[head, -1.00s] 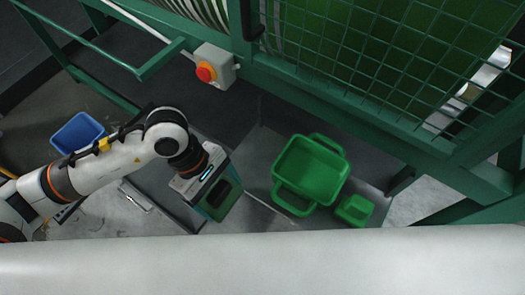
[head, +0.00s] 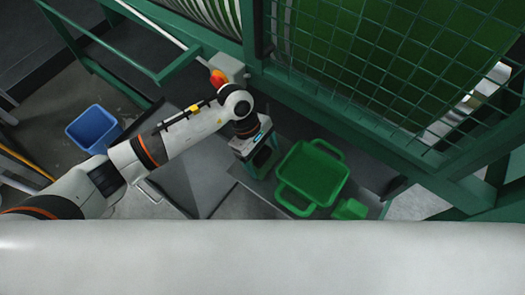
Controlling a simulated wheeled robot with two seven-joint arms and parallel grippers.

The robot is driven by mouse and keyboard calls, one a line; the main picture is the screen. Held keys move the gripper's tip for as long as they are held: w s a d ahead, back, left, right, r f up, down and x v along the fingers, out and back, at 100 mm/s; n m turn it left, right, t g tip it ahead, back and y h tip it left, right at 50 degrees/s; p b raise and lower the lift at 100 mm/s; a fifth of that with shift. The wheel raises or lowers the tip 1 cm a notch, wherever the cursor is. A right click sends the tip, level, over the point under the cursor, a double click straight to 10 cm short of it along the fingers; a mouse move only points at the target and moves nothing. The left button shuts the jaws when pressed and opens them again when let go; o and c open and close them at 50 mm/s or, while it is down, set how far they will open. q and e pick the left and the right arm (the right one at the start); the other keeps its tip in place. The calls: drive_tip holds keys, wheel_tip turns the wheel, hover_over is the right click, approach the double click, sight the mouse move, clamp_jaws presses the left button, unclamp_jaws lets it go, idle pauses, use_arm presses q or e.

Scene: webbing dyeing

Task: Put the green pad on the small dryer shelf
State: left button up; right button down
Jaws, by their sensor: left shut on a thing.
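My left gripper (head: 264,158) is at the middle of the head view, just left of the green tray. It is shut on a dark green flat piece, which I take for the green pad (head: 264,157). The pad is small here and mostly hidden by the fingers. A grey shelf surface (head: 240,196) lies below the green machine frame and carries the tray. I cannot tell whether the pad touches the shelf or the tray. My right gripper is not in view.
A bright green tray (head: 313,173) with two handles and a small green block (head: 349,209) stand right of the gripper. A grey box with a red-orange button (head: 218,78) is mounted above. Green mesh guarding (head: 380,60) rises behind. A blue bin (head: 93,128) stands at left.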

use_arm(q)
drive_tip(key=shift+f, duration=0.1)
drive_tip(key=shift+f+b, duration=0.1)
drive_tip(key=shift+b, duration=0.2)
drive_tip(key=o, duration=0.8)
drive_tip(key=shift+r+p, duration=0.35)
drive_tip(key=shift+p, duration=0.05)
drive_tip(key=b+v, duration=0.4)
drive_tip(key=v, duration=0.7)
drive_tip(key=shift+r+b, duration=0.3)
drive_tip(key=shift+r, duration=0.05)
drive_tip(key=shift+w+a, duration=0.1)
